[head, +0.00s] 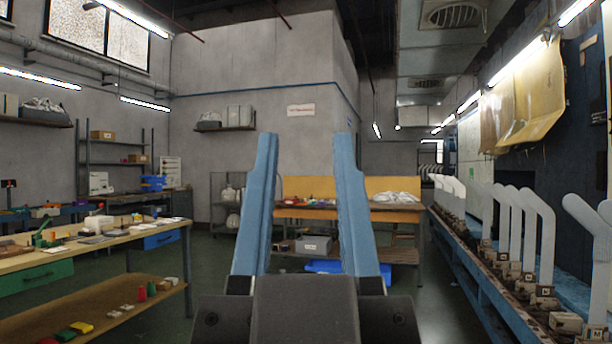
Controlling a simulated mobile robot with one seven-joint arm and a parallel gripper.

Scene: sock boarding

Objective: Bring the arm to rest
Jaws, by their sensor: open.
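My gripper (308,150) is in the middle of the head view. Its two long blue fingers point upward and stand wide apart. Nothing is between them, and the far room shows through the gap. The fingers touch nothing that I can see. The dark body of my gripper fills the bottom centre of the view and hides the floor behind it.
At left is a wooden workbench (90,245) with small parts and a lower shelf. At right, a long blue bench (480,285) carries a row of white sock forms (530,230). An orange-backed table (400,214) stands ahead. Green floor (215,265) lies open between.

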